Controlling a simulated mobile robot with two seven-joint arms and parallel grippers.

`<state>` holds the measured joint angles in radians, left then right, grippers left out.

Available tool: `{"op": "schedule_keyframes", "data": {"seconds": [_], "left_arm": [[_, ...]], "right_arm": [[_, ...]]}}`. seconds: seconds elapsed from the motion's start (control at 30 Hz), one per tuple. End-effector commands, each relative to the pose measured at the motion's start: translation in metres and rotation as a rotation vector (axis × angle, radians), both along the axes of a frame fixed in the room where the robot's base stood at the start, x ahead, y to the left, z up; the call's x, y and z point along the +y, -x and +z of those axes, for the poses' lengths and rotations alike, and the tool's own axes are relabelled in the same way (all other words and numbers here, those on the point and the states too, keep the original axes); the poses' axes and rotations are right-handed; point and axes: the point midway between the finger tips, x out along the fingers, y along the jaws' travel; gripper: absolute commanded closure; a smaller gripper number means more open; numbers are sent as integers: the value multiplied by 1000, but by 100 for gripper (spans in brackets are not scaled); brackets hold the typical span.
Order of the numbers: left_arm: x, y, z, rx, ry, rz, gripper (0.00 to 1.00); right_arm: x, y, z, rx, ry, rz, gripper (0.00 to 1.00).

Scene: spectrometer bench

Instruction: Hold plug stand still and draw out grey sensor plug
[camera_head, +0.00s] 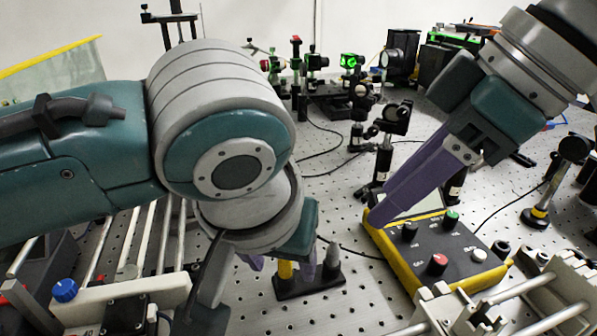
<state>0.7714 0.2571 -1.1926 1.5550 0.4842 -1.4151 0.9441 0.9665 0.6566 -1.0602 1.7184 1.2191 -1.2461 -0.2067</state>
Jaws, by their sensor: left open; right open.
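The plug stand (310,285) is a low black block on the perforated bench at lower centre. The grey sensor plug (332,258) stands upright at its right end, and a yellow plug (286,270) stands nearer its left end. My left gripper (282,265) is open and reaches down at the stand, its purple fingers partly hidden behind its own wrist. One finger shows left of the yellow plug, the other between the two plugs; contact cannot be told. My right gripper (378,220) is open, with its purple fingers overlapping the left edge of the control box in the picture.
The yellow-edged black control box (440,250) with several knobs lies right of the stand. Optical mounts (385,135) and posts fill the back. Metal rail assemblies stand at lower left and lower right. Cables cross the bench. Some bare bench shows between stand and box.

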Motion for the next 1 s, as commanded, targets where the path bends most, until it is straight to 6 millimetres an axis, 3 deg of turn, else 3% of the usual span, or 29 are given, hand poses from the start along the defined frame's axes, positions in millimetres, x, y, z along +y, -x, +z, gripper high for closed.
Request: {"op": "schedule_keyframes", "data": {"seconds": [0.2, 0.57, 1.0], "left_arm": [[-2, -9, -21, 0, -1, -1, 40], [-2, -11, -26, -1, 0, -2, 40], [-2, -11, -26, -1, 0, -2, 88]], "right_arm": [[0, 0, 0, 0, 0, 0, 50], [0, 0, 0, 0, 0, 0, 50], [0, 0, 0, 0, 0, 0, 50]]}}
